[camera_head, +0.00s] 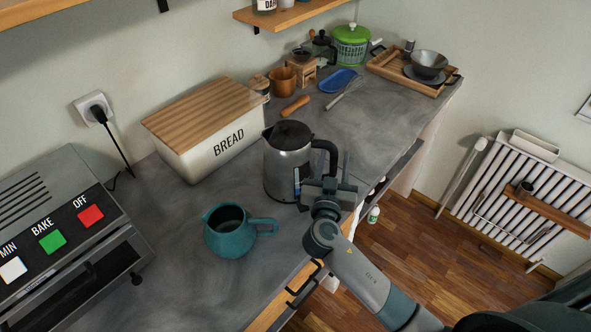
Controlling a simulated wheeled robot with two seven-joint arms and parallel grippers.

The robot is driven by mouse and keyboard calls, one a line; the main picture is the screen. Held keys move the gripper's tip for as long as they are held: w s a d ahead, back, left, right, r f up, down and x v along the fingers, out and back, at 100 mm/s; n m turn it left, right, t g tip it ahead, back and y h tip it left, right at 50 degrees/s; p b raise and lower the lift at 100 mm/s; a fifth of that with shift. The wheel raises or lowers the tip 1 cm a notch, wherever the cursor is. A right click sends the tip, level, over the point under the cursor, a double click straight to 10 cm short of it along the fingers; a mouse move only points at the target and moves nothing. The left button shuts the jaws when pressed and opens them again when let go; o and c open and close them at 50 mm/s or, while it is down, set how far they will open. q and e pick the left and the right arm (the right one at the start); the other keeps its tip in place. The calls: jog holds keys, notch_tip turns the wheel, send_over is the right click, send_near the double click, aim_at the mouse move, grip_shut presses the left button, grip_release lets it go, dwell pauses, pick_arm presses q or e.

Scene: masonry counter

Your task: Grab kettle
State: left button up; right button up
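The kettle (285,166) is a metal jug with a black lid and a black handle (331,154) on its right side. It stands upright on the grey counter (180,250). My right gripper (322,167) is at the handle side of the kettle, with its fingers apart. One finger shows in front of the kettle's body and the other to the right of the handle. The handle appears to lie between them; its lower part is hidden by the gripper, and I cannot tell whether they touch. My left gripper is not in view.
A teal mug (229,232) stands near the kettle at the front. A bread box (212,128) is behind it on the left, and a toaster oven (70,240) is at the far left. A rolling pin (295,106), blue dish (340,80) and wooden tray (447,90) lie farther back.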

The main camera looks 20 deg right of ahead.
grip_shut()
dwell(1.3)
jog(key=shift+w+r, duration=0.1)
jog(key=shift+r, duration=0.2)
